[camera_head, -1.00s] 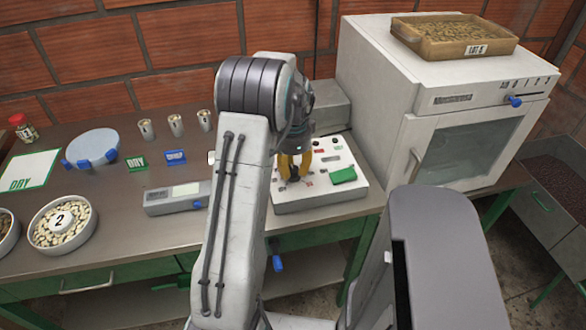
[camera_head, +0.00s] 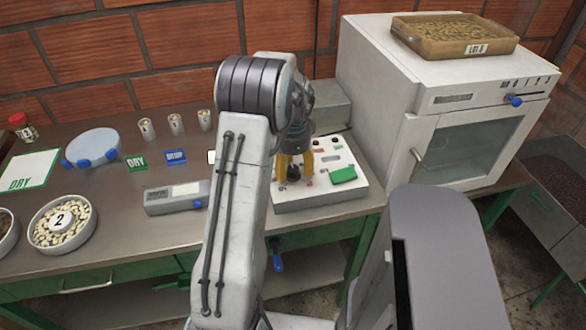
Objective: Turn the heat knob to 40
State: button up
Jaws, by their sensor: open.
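The white control box (camera_head: 325,194) sits on the steel bench, left of the oven. My gripper (camera_head: 295,178) has yellow fingers, open and pointing down over the box's left part. A dark round shape lies between the fingers; I cannot tell whether it is a knob or part of my gripper. No label or setting for the heat knob is readable.
The white oven (camera_head: 385,95) stands close right of the box, with a blue knob (camera_head: 515,100) and a tray of beans (camera_head: 460,50) on top. A grey scale-like device (camera_head: 165,205) and a bowl of beans (camera_head: 38,237) are at left.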

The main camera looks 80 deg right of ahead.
aim_at(293, 168)
notch_tip(293, 168, up, 12)
dwell(0.8)
dwell(0.8)
